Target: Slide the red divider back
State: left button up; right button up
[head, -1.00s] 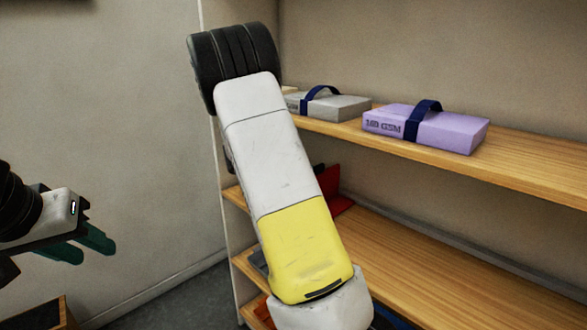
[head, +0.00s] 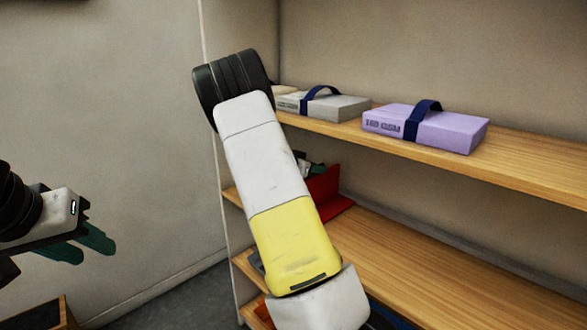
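The red divider (head: 324,186) stands upright on the middle shelf, toward its left end. Its flat red foot reaches to the right along the board. My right arm crosses in front and hides the divider's left and lower parts. A small dark and pale shape shows just behind the arm beside the divider; it may be part of my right gripper, but the fingers cannot be made out. My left gripper (head: 82,248) is at the far left, away from the shelves, with its two green fingers apart and nothing between them.
The upper shelf (head: 530,165) holds a grey pack (head: 340,107) and a purple pack (head: 455,131), each with a dark blue band. The middle shelf (head: 430,270) is bare right of the divider. A wooden box edge (head: 66,310) shows at the lower left.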

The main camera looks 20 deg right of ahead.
grip_shut()
dwell(1.2)
